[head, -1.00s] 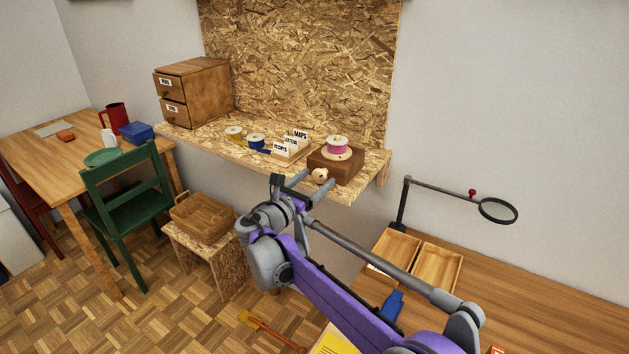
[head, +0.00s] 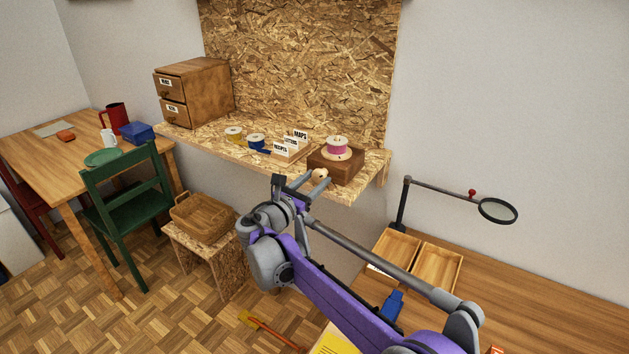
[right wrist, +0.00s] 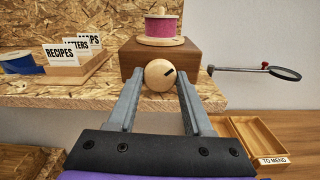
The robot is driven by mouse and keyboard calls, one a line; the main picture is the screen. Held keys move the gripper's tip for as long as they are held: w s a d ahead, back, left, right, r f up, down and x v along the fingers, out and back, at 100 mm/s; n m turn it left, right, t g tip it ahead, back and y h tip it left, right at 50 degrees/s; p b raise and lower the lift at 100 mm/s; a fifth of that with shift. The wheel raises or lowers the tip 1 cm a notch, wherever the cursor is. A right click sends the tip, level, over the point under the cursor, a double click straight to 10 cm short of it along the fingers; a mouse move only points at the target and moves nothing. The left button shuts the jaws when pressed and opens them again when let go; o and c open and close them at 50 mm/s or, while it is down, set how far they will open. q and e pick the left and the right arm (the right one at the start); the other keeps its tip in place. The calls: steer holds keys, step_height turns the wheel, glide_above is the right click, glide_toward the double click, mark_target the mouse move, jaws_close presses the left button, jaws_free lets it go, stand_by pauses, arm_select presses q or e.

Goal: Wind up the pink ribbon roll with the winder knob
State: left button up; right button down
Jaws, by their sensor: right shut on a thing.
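The pink ribbon roll (head: 337,147) sits on a pale spool on top of a brown wooden winder box (head: 346,169). It also shows at the top of the right wrist view (right wrist: 161,26). The round pale winder knob (right wrist: 158,75) sticks out from the front of the box and bears a dark slanted mark. My right gripper (right wrist: 158,84) is level with the knob, with one finger on each side, and is shut on it. In the head view the fingers (head: 312,180) partly cover the knob. My left gripper is not in view.
The winder stands near the right front corner of the chipboard shelf (head: 207,140). Left of it are a labelled card tray (head: 284,158) and blue and yellow ribbon rolls. Below right, a magnifier arm (head: 440,186) rises beside two wooden trays (head: 437,270).

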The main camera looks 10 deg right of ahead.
steer(key=m+p, duration=0.1)
steer(key=m, duration=0.2)
steer(key=shift+m+p, duration=0.65)
steer(key=shift+m, duration=1.25)
steer(key=shift+c, duration=1.5)
jaws_free()
